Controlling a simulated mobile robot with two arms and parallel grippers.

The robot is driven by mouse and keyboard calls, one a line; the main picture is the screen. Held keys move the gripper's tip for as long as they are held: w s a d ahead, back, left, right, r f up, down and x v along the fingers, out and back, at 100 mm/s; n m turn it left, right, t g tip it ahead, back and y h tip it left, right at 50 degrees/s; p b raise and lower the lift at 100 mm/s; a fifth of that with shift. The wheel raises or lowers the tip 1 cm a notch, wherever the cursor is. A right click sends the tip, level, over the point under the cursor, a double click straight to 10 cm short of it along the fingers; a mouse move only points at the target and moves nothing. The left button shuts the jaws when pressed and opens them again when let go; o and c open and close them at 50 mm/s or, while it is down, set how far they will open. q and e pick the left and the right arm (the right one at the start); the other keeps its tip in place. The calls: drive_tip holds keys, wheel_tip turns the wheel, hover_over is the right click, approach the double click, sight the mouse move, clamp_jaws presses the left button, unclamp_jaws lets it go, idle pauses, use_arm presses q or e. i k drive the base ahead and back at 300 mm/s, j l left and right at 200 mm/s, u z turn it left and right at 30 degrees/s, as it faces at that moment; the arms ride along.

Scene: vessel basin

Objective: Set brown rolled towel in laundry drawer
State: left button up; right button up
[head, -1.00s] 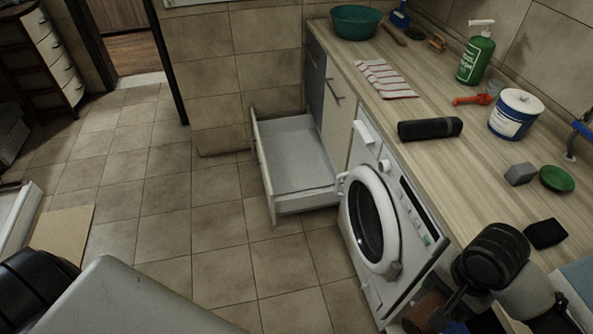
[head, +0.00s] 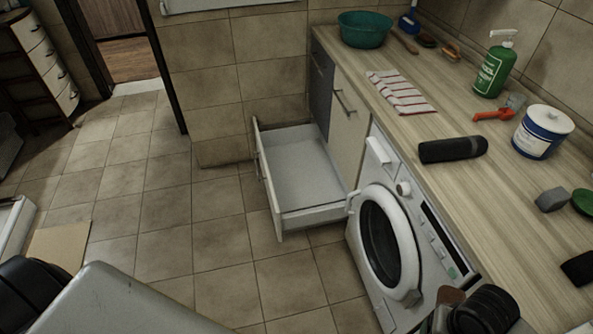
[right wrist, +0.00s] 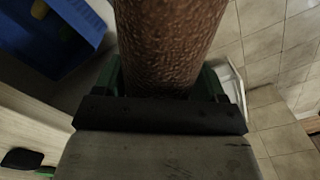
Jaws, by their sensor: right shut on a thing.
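The brown rolled towel (right wrist: 170,40) fills the top middle of the right wrist view, with a rough, bumpy surface. My right gripper (right wrist: 160,82) is shut on it, with a green finger showing on each side. In the head view only a small brown part of the towel (head: 450,295) shows at the bottom, beside my dark arm. The laundry drawer (head: 300,172) is pulled out of the cabinet at floor level, and its visible inside is empty. The towel is outside the drawer, on the near side of the washing machine. My left gripper is not in view.
The washing machine (head: 385,240) stands between the drawer and my right arm. The counter (head: 480,190) holds a black cylinder (head: 452,149), a striped cloth (head: 402,92), a green bottle (head: 494,66), a white canister (head: 542,132) and a teal basin (head: 363,30). Floor left of the drawer is clear.

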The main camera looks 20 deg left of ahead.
sight(292, 194)
drive_tip(key=i+j, duration=0.5)
drive_tip(key=j, duration=0.25)
drive_tip(key=i+j+u, duration=0.1)
drive_tip(key=i+j, duration=0.45)
drive_tip(key=j, duration=0.25)
drive_tip(key=i+j, duration=0.55)
drive_tip(key=j, duration=0.15)
drive_tip(key=i+j+u, duration=0.1)
drive_tip(key=i+j, duration=0.45)
drive_tip(key=j, duration=0.2)
